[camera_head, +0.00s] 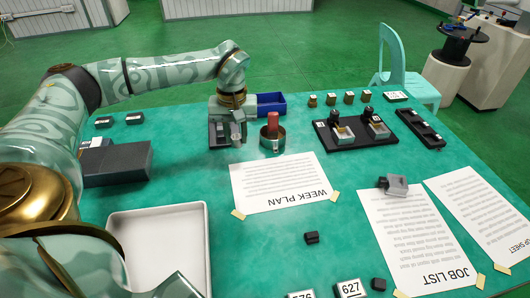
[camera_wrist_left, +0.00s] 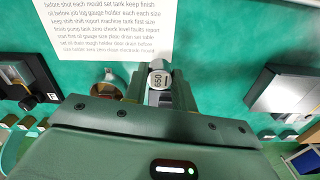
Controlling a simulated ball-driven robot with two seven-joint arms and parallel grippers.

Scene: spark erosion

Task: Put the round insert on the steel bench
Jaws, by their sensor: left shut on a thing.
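My left gripper (camera_head: 238,138) is over the green table (camera_head: 265,222), just left of a round cup holding a red-handled thing (camera_head: 272,122). In the left wrist view its fingers (camera_wrist_left: 160,90) are shut on a small grey metal piece with a round pale face (camera_wrist_left: 158,78), marked with what looks like 650. This may be the round insert; the fingers hide most of it. I cannot make out a steel bench for certain in either view. My right gripper is not in view.
A blue bin (camera_head: 271,104) stands behind the gripper. A black holder with two blocks (camera_head: 352,142) and several small brass-coloured pieces are to the right. A white tray (camera_head: 158,214) and grey box (camera_head: 117,164) are at left. Paper sheets (camera_head: 283,182) lie in front.

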